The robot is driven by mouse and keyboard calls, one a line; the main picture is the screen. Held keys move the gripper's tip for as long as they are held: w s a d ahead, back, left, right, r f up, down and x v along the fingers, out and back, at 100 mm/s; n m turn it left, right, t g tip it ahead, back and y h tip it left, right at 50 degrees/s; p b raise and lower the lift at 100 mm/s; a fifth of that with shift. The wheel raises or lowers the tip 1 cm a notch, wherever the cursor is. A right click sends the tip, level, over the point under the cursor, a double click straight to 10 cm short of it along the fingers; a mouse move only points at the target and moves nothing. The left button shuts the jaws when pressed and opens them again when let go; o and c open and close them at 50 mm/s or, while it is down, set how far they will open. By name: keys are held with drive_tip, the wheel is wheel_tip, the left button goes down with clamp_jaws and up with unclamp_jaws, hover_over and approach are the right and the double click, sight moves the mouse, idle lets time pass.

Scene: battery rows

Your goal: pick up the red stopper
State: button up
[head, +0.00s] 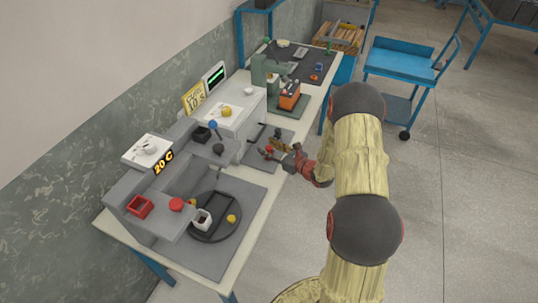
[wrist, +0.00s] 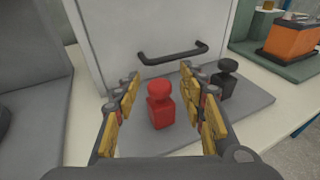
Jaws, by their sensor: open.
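The red stopper (wrist: 160,106), a blocky body with a narrow neck and round knob, stands upright on a grey mat (wrist: 252,110) in the wrist view. My gripper (wrist: 161,84) is open, with yellow-padded fingers to the left and right of the stopper. Gaps show between the stopper and the fingers, so they do not appear to touch it. In the head view, my gripper (head: 274,148) reaches left over the table, and the red stopper (head: 268,149) is a small red spot at its tips, partly hidden.
A dark stopper (wrist: 226,78) stands just beyond my right fingers. Behind the red stopper is a white cabinet front (wrist: 120,35) with a black bar handle (wrist: 172,53). An orange device (wrist: 291,38) is at the back right. A round dark turntable (head: 232,232) lies nearer on the table.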

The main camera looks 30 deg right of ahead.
drive_tip(key=shift+c, duration=1.2)
drive_tip(key=c, duration=0.8)
clamp_jaws()
